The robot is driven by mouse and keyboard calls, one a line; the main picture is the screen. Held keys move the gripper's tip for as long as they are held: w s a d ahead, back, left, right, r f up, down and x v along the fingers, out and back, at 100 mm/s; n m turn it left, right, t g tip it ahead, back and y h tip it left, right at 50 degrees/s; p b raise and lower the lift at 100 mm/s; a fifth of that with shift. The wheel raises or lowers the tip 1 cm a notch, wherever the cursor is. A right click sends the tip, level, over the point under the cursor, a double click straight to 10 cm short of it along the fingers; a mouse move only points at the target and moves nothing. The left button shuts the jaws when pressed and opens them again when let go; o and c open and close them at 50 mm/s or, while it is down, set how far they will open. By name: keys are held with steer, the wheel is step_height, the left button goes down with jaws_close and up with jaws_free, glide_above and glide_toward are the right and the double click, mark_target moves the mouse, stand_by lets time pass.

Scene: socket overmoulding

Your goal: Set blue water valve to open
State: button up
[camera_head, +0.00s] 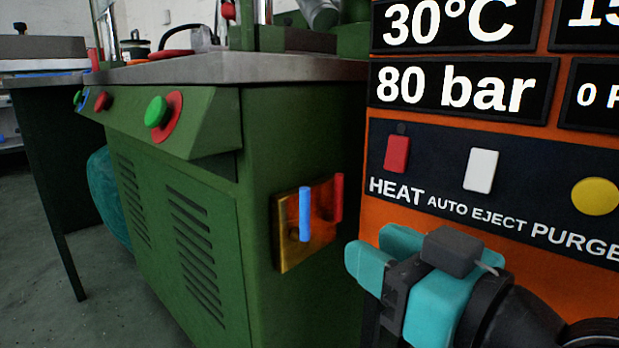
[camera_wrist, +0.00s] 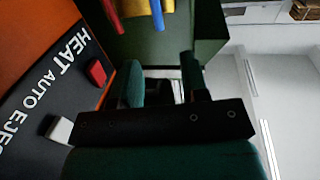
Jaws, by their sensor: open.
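The blue water valve (camera_head: 306,214) is a bar-shaped handle standing upright on a brass plate (camera_head: 291,258) on the side of the green machine. A red handle (camera_head: 338,198) stands upright just right of it. My teal gripper (camera_head: 378,252) is to the right of and lower than the valve in the head view, apart from it. In the wrist view the blue handle (camera_wrist: 157,14) shows at the top edge, partly cut off, beyond the fingertips. My gripper (camera_wrist: 162,82) is open with nothing between its fingers.
The orange control panel (camera_head: 375,190) with HEAT, AUTO EJECT and PURGE buttons stands close beside my gripper on the right. The green machine cabinet (camera_head: 185,225) has green and red buttons on its front. Open floor (camera_head: 45,230) lies at the left.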

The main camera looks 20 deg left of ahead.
mark_target(308, 207)
steer(key=p+x, duration=0.5)
steer(key=p, duration=0.1)
steer(key=p+x, duration=0.6)
steer(key=shift+w+r, duration=0.25)
steer(key=shift+w+a+f+p, duration=0.2)
steer(key=shift+w+a+p, duration=0.2)
steer(key=shift+a, duration=0.15)
jaws_close()
